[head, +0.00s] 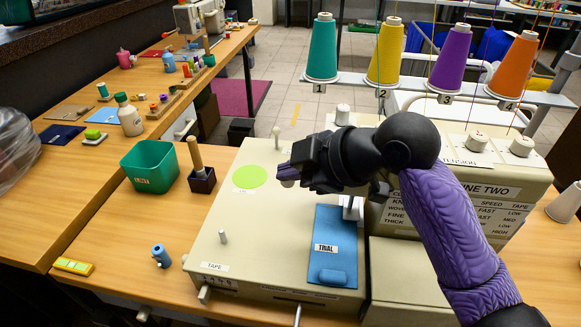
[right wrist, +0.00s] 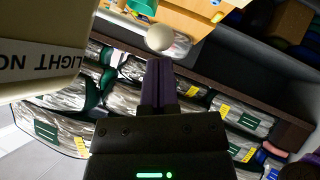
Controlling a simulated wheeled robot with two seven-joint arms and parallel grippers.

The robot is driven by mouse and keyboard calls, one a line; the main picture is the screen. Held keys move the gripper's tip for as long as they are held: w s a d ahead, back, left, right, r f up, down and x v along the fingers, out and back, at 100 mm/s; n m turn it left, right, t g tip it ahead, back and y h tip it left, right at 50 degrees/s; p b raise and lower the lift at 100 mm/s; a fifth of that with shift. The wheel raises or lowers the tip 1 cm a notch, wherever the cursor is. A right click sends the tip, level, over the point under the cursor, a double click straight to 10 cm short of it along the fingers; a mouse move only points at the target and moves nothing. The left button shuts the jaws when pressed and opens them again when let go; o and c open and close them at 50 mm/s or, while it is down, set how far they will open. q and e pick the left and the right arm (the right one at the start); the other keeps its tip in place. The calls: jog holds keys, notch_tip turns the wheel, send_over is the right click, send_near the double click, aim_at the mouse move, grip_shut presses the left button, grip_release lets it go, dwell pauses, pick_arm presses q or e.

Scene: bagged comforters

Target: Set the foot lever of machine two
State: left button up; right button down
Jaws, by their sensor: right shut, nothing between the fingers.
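Machine two (head: 485,190) is a beige sewing machine with a "TWO" label on its front. My right arm reaches across it from the right. My right gripper (head: 287,174) is shut and empty, pointing left over the machine's bed. A pale ball knob (right wrist: 160,37) lies just past my fingertips (right wrist: 159,64) in the right wrist view; I cannot tell if they touch. A pale ball-topped post (head: 276,133) stands behind the gripper in the head view. I cannot tell which knob is the foot lever. My left gripper is not in view.
A blue "TRIAL" cloth (head: 335,245) lies on the bed, with a short peg (head: 223,237) to its left. Four thread cones, including a teal one (head: 322,50), stand behind. A green bin (head: 150,165) and a handled tool in a dark block (head: 201,178) stand left.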

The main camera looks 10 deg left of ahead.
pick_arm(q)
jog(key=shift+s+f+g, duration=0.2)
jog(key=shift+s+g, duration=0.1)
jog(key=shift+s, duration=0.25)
pick_arm(e)
jog(key=f, duration=0.1)
jog(key=f+n+t, duration=0.1)
jog(key=f+t, duration=0.1)
jog(key=shift+s+f+n+y, duration=0.2)
jog(key=shift+s+n+y, duration=0.1)
jog(key=shift+s, duration=0.05)
pick_arm(q)
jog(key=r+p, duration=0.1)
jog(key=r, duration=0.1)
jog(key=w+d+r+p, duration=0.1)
jog(key=shift+p, duration=0.35)
pick_arm(e)
jog(key=v, duration=1)
jog(key=shift+s, duration=0.2)
